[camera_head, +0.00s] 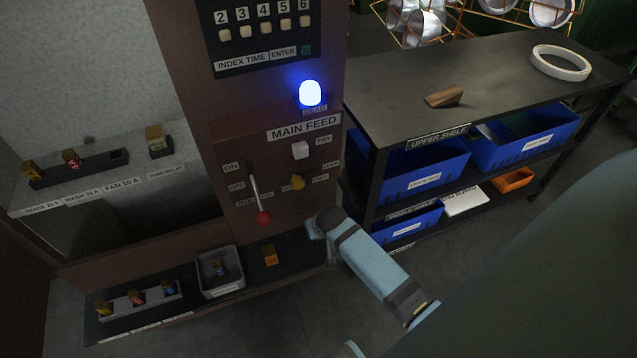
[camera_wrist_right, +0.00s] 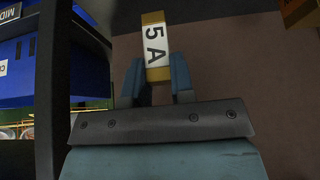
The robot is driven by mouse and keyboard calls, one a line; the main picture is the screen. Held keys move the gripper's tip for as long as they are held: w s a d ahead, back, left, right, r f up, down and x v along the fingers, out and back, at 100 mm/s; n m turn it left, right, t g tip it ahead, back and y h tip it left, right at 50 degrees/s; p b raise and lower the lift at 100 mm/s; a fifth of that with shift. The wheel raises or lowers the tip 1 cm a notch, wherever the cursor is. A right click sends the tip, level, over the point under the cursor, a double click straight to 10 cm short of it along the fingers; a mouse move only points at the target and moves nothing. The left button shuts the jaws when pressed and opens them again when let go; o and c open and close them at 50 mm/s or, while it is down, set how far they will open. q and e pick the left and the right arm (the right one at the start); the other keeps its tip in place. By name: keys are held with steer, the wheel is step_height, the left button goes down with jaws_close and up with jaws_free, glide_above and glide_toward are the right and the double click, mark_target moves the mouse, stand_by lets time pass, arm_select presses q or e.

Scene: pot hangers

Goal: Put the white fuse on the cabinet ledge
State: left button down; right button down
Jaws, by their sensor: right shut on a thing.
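My right gripper (camera_wrist_right: 155,78) is shut on the white fuse (camera_wrist_right: 155,45), which has brass-coloured ends and a white label reading "5 A". In the head view my right gripper (camera_head: 317,226) is at the lower right edge of the brown cabinet, just above the right end of the ledge. The fuse cannot be made out there. The cabinet ledge (camera_head: 208,305) is a dark strip along the cabinet's foot. My left gripper is not in view.
On the ledge are a rack (camera_head: 140,300) of several fuses, a grey tray (camera_head: 220,272) holding one fuse, and an orange fuse (camera_head: 270,256). A red-knobbed lever (camera_head: 262,216) juts out above. A dark shelf unit (camera_head: 400,100) with blue bins stands at right.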

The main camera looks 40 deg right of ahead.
steer(key=shift+f, duration=0.5)
step_height(320, 180, down, 2)
steer(key=shift+f+b, duration=0.2)
steer(key=shift+b, duration=0.15)
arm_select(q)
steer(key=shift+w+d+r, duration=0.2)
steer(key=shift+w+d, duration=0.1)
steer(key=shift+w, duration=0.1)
arm_select(e)
steer(key=shift+f, duration=0.1)
steer(key=shift+f, duration=0.15)
steer(key=c, duration=1)
jaws_free()
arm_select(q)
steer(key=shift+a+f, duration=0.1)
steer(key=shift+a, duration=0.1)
